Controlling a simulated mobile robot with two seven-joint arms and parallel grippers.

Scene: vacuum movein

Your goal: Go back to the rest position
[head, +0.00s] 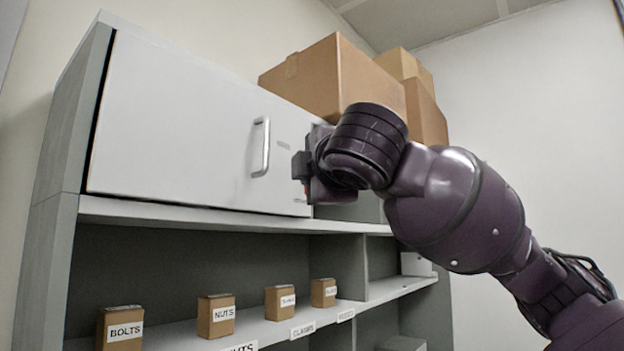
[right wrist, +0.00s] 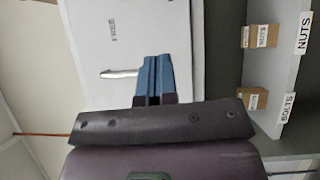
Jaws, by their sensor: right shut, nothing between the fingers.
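My right arm comes in from the right in the head view and is raised in front of the shelf unit. My right gripper (head: 299,166) is at the right of the white cabinet door's (head: 175,122) metal handle (head: 262,147), apart from it in the picture. In the right wrist view the blue fingers of my right gripper (right wrist: 153,72) are together with nothing between them. The door (right wrist: 150,30) and its handle (right wrist: 119,73) show beyond the fingers. The door appears closed. My left gripper is not in view.
Cardboard boxes (head: 345,78) stand on top of the unit, behind my arm. The open shelf (head: 275,328) below the door holds several small labelled boxes, among them a bolts box (head: 120,328) and a nuts box (head: 216,315). The wall (head: 540,110) at the right is bare.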

